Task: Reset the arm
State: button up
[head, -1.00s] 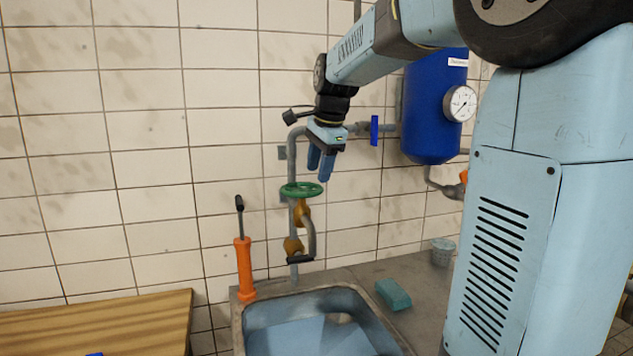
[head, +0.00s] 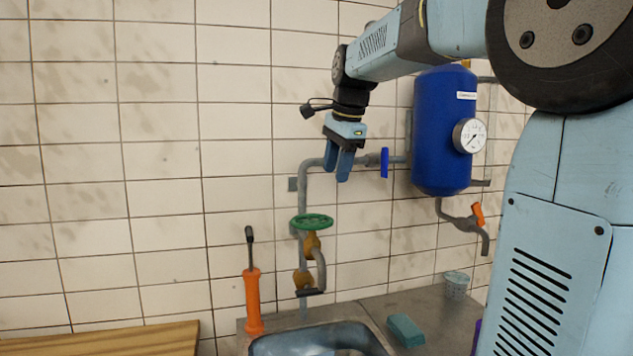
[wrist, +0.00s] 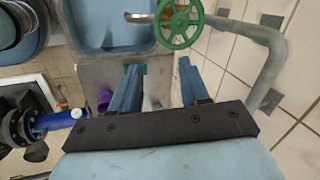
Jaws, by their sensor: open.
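My gripper (head: 340,165) is open and empty in the head view, with blue fingers pointing down. It hangs in the air above and a little right of the green valve wheel (head: 312,221), apart from it. In the wrist view my gripper's two fingers (wrist: 158,90) are spread apart with nothing between them. The green wheel also shows at the top of the wrist view (wrist: 179,23). My arm reaches in from the right in the head view, bent at the elbow.
A grey pipe (head: 303,190) runs down the tiled wall to a sink (head: 320,340). A blue tank (head: 443,130) with a gauge hangs right of my gripper. An orange-handled tool (head: 252,300), a teal sponge (head: 405,330) and a cup (head: 456,284) stand around the sink. A wooden tabletop (head: 110,342) is at lower left.

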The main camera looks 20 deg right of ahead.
jog(key=s+f+n+t, duration=0.1)
jog(key=s+f+n, duration=0.6)
jog(key=s+f, duration=0.2)
jog(key=s+a+f+n, duration=0.1)
jog(key=s+f+n, duration=0.7)
jog(key=s, duration=0.6)
jog(key=shift+s+f+t+h, duration=0.3)
jog(key=shift+f+t+h, duration=0.1)
jog(key=shift+f, duration=0.15)
